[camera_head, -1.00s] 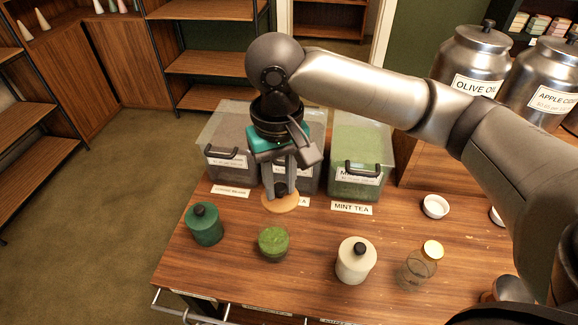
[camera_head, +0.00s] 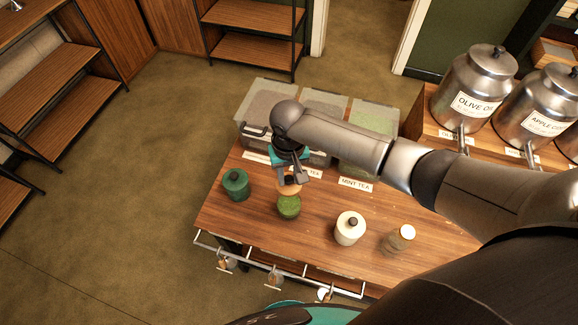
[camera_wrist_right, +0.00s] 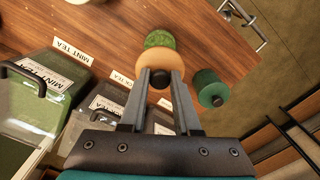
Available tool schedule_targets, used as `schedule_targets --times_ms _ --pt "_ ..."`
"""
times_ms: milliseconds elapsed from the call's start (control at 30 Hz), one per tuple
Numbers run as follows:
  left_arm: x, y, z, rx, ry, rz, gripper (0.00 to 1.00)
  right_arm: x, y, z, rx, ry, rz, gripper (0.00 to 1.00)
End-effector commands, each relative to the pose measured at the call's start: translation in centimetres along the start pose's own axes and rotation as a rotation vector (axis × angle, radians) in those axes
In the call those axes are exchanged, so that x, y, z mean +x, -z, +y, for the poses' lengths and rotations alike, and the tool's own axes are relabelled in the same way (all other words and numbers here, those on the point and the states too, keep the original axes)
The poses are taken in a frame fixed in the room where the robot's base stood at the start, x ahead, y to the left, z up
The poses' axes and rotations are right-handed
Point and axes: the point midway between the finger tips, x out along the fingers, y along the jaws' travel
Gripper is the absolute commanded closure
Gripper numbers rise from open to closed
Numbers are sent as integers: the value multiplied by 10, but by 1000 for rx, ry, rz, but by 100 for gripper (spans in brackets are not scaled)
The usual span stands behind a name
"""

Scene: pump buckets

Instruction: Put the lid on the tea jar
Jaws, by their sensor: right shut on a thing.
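The tea jar (camera_head: 289,207), a small glass jar full of green leaves, stands on the wooden table. It also shows in the wrist view (camera_wrist_right: 160,39), partly hidden behind the lid. The lid (camera_head: 290,189) is a light wooden disc with a dark knob, and it shows large in the wrist view (camera_wrist_right: 155,62). My right gripper (camera_head: 289,178) is shut on the lid's knob and holds the lid beside the jar's far edge in the head view. I cannot tell whether lid and jar touch. My left gripper is not in view.
A green lidded canister (camera_head: 236,186) stands left of the jar. A white canister (camera_head: 349,230) and a glass jar with a wooden top (camera_head: 398,240) stand right. Clear-lidded bins (camera_head: 265,100) line the back. Steel drums (camera_head: 474,82) stand back right. The table's front edge is close.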

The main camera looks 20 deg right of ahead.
Motion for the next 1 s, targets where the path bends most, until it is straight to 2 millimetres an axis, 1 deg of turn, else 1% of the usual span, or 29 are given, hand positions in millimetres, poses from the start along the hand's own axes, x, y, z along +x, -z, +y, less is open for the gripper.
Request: schedule_targets --times_ms 67,267,467,767,1000 --pt "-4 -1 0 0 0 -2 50 1 -2 0 -3 0 0 92" --pt "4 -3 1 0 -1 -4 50 9 -2 0 -5 0 2 92" --pt "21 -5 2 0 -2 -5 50 22 -2 0 -4 0 1 92" --pt "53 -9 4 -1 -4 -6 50 48 -2 0 -5 0 2 92" --pt "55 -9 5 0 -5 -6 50 60 -2 0 -3 1 0 92"
